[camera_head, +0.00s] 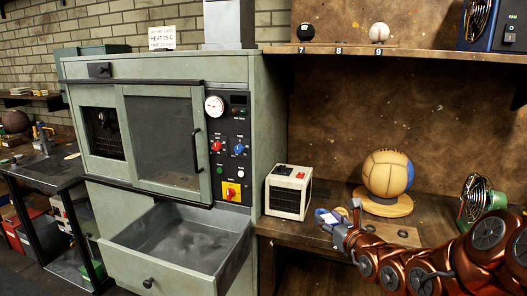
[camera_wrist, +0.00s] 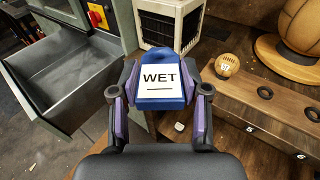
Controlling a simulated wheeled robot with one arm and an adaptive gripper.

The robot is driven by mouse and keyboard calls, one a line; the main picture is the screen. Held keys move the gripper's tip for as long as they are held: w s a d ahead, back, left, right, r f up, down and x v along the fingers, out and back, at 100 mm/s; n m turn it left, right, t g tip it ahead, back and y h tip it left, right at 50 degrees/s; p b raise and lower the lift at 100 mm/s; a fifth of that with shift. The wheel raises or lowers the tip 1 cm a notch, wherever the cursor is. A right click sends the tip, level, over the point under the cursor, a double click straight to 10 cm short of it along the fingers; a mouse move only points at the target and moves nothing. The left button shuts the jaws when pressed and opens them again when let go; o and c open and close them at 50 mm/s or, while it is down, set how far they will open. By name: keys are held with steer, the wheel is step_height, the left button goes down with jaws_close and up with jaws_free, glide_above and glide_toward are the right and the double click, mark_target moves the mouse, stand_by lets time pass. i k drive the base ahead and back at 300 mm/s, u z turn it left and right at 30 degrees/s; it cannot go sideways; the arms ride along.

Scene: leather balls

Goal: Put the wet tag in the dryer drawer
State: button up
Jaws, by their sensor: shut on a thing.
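My gripper (camera_wrist: 158,88) is shut on the wet tag (camera_wrist: 160,77), a white card with "WET" on a blue body, held between the two fingers. In the head view the tag (camera_head: 328,217) is small, in front of the white heater box and over the wooden bench. The dryer (camera_head: 160,130) is a grey-green cabinet at the left of my gripper. Its lower drawer (camera_head: 178,275) is pulled open and looks empty. In the wrist view the open drawer (camera_wrist: 55,112) lies left of the tag, apart from it.
A white heater box (camera_head: 289,190) stands on the bench (camera_head: 400,237) beside the dryer. A tan-and-blue ball (camera_head: 388,172) sits on a wooden stand. A small fan (camera_head: 478,198) is at the right. A small numbered ball (camera_wrist: 227,66) lies right of the tag.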

mark_target(186, 259)
steer(key=u, duration=2.1)
steer(key=i, duration=2.25)
steer(key=u, duration=3.9)
